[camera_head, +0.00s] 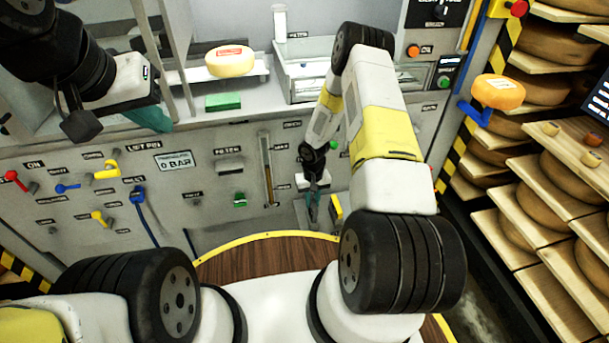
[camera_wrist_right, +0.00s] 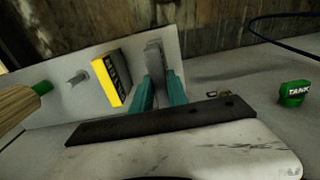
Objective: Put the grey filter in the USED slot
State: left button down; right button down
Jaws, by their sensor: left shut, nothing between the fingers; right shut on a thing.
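My right gripper (camera_head: 313,200) reaches down to the lower front of the machine panel in the head view. In the right wrist view its teal fingers (camera_wrist_right: 160,85) are shut on a grey upright piece, which looks like the grey filter (camera_wrist_right: 155,57). A yellow block with a dark label (camera_wrist_right: 112,78) stands beside it on a light plate, and shows in the head view (camera_head: 336,207) just right of the gripper. The label is not readable, and I cannot make out the USED slot. My left gripper (camera_head: 152,118) is shut and empty in front of the panel at upper left.
A green TANK knob (camera_wrist_right: 295,93) lies right in the wrist view. A cheese wheel (camera_head: 230,61) sits on the upper shelf, above a green block (camera_head: 223,102). Coloured levers and a blue hose (camera_head: 142,205) stick out of the panel. Cheese racks (camera_head: 540,200) stand at right.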

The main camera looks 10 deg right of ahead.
jog(key=shift+f, duration=2)
jog(key=c, duration=1.2)
grip_release()
notch_tip(320, 180, up, 8)
jog(key=shift+f, duration=0.1)
